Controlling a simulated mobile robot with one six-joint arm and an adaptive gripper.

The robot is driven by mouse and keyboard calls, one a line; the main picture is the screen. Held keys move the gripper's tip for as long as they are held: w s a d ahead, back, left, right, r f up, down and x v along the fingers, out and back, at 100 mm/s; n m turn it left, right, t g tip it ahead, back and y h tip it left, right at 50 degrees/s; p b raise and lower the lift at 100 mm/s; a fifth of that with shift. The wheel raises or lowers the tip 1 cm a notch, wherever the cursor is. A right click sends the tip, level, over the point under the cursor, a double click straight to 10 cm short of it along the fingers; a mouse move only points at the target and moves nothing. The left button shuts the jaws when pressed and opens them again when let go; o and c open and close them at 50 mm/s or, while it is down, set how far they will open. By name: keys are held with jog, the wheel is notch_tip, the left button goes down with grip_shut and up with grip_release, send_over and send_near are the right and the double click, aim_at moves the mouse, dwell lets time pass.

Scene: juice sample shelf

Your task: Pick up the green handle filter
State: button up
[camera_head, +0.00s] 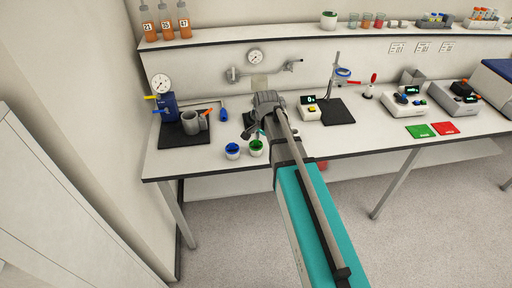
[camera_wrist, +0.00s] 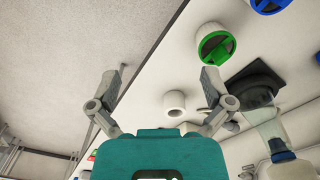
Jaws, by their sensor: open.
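The green handle filter (camera_head: 256,148) is a small white round cup with a green top, standing near the bench's front edge, left of my arm. In the wrist view the green handle filter (camera_wrist: 214,47) is at the upper right, its green crossbar clear. My gripper (camera_wrist: 161,80) is open and empty, with its two fingers spread. The filter lies beyond the right fingertip, outside the gap between the fingers, and the two look apart. In the head view my arm's links largely hide the gripper.
A similar blue-topped cup (camera_head: 232,151) stands just left of the green one. In the wrist view, a white hollow cylinder (camera_wrist: 174,103) shows between the fingers, and a clear vessel by a black holder (camera_wrist: 254,85) is at right. A grey jug (camera_head: 190,123) stands at left.

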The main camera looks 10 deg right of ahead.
aim_at(256, 145)
jog(key=w+m, duration=0.2)
jog(key=w, duration=0.1)
jog(key=w+a+r+m+p, duration=0.1)
jog(key=w+m, duration=0.2)
jog(key=w+r+m, duration=0.1)
jog(key=w+m, duration=0.1)
jog(key=w, duration=0.1)
jog(key=shift+w+a+m+p, duration=0.3)
jog(key=shift+w+a, duration=0.05)
jog(key=shift+a, duration=0.05)
jog(key=shift+f, duration=0.15)
notch_tip(256, 145, down, 8)
jog(key=b, duration=0.8)
jog(key=shift+f+b, duration=0.25)
jog(key=shift+b, duration=0.05)
jog(key=shift+w+d+f+b, duration=0.1)
jog(key=shift+f+b, duration=2.5)
jog(key=shift+b, duration=0.05)
jog(key=shift+c, duration=0.3)
jog(key=c, duration=0.6)
